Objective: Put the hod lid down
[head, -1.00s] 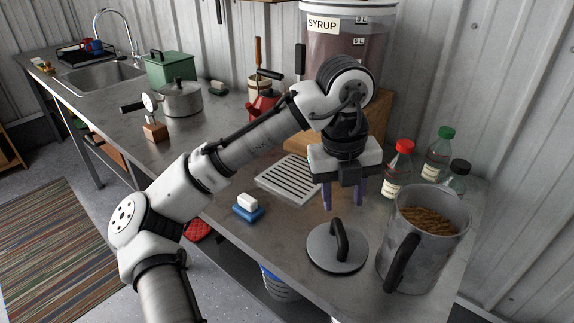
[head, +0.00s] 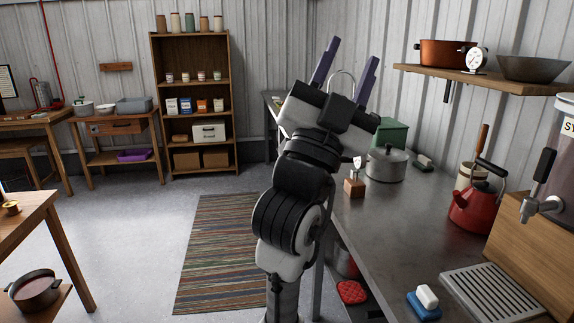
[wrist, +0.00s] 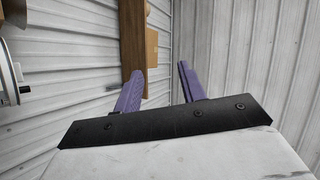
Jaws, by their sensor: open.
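My gripper (head: 350,62) is raised above the left edge of the metal counter in the head view, with its purple fingers pointing up. The fingers are apart with nothing between them. The wrist view also shows the gripper (wrist: 164,82) open and empty, facing the wall. The hod lid and the hod are not in either current view.
The counter (head: 400,225) holds a pot (head: 386,163), a red kettle (head: 474,208), a drip tray (head: 490,292) and a sponge on a blue dish (head: 424,302). A shelf (head: 480,78) juts out above. Open floor with a striped rug (head: 222,250) lies left.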

